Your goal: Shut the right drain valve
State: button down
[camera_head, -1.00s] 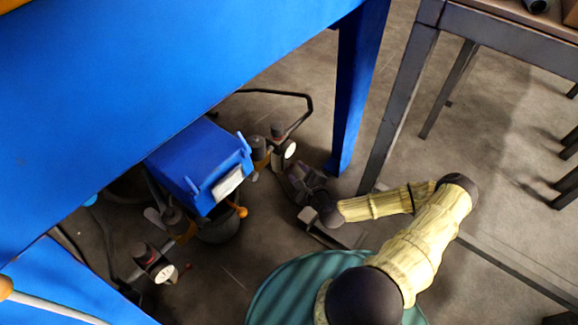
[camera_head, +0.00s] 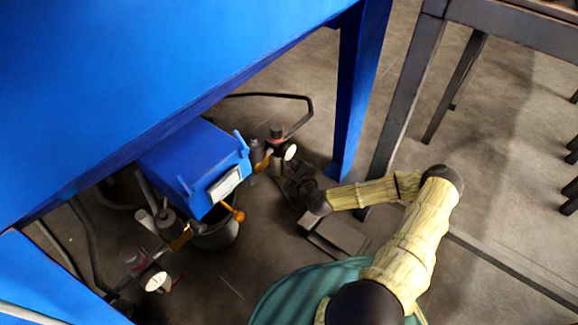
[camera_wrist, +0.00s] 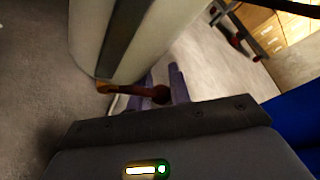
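The right drain valve's orange lever (camera_head: 262,164) shows in the head view beside a round white gauge (camera_head: 290,152), right of the blue box. My gripper (camera_head: 283,172) is low at that fitting, close to the lever; its fingertips are hard to make out there. In the wrist view an orange-brown lever (camera_wrist: 128,89) with a dark rounded end reaches across my two purple fingers (camera_wrist: 164,82). The fingers stand apart, with the lever's end in front of or between them. I cannot tell whether they touch it.
The blue box (camera_head: 190,160) hangs over a dark bucket (camera_head: 217,234). Another orange lever (camera_head: 238,214) sticks out below it. A second gauge fitting (camera_head: 155,280) is at lower left. A blue leg (camera_head: 358,90) and a grey table leg (camera_head: 408,100) stand near my arm.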

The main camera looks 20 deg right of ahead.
jog(key=shift+r, duration=0.1)
jog(key=shift+r+n+p, duration=0.3)
jog(key=shift+r+p, duration=0.05)
jog(key=shift+p, duration=0.45)
jog(key=shift+r+n+t+p, duration=0.15)
jog(key=shift+n+t+p, duration=0.25)
jog(key=shift+t+p, duration=0.1)
jog(key=c, duration=1.3)
grip_release()
jog(key=shift+c, duration=0.2)
